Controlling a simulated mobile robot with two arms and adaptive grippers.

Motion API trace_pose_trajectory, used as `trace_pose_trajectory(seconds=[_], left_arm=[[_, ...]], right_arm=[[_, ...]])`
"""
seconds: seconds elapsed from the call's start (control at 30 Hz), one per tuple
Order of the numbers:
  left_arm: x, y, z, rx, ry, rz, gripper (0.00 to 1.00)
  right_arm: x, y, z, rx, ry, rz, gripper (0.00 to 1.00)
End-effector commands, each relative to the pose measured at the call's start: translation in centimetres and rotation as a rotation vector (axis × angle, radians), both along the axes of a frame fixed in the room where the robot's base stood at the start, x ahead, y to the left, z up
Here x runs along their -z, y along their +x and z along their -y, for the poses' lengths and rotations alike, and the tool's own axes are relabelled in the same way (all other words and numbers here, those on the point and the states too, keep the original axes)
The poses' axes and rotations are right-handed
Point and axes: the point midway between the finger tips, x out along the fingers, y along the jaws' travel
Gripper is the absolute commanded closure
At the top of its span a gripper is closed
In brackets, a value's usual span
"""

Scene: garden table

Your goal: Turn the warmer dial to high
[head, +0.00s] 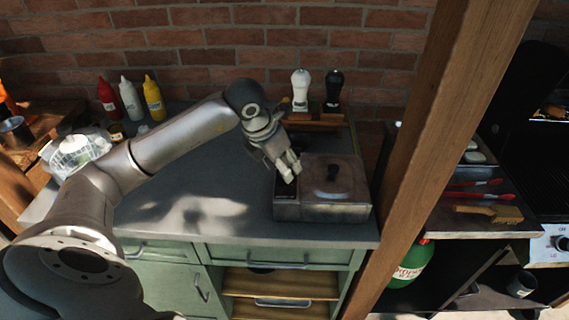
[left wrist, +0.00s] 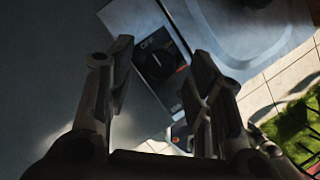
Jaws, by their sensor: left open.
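The warmer (head: 345,190) is a metal box with a lid and a black lid handle, near the right end of the grey counter. A dark control panel (head: 285,190) runs along its left side. My left gripper (head: 288,168) points down above this panel. In the left wrist view the warmer dial (left wrist: 157,65) is a round black knob on a panel with an "OFF" label and a red mark. My left gripper (left wrist: 163,57) is open there, its fingers on either side of the dial in the picture. Contact and the exact dial setting are not clear. My right gripper is not in view.
White and black shakers or mills (head: 300,90) stand behind the warmer on a wooden rack. Several sauce bottles (head: 130,98) stand at the back left. A wooden post (head: 440,140) rises just right of the warmer. The counter's middle (head: 205,200) is clear.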

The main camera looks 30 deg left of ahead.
Motion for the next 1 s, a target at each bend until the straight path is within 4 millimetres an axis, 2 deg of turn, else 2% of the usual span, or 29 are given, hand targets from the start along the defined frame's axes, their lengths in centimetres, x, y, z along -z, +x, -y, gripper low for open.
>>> trace_pose_trajectory(seconds=[0.2, 0.5, 0.83, 1.0], left_arm=[[1.7, 0.7, 0.2, 0.001, -0.002, 0.001, 0.53], [1.9, 0.7, 0.2, 0.000, -0.001, 0.001, 0.54], [1.8, 0.7, 0.2, 0.000, -0.001, 0.001, 0.96], [1.8, 0.7, 0.2, 0.008, 0.000, 0.001, 0.96]], right_arm=[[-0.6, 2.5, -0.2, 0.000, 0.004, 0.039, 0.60], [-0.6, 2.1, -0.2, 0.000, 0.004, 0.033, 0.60], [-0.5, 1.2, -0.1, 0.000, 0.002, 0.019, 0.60], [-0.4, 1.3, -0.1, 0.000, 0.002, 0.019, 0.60]])
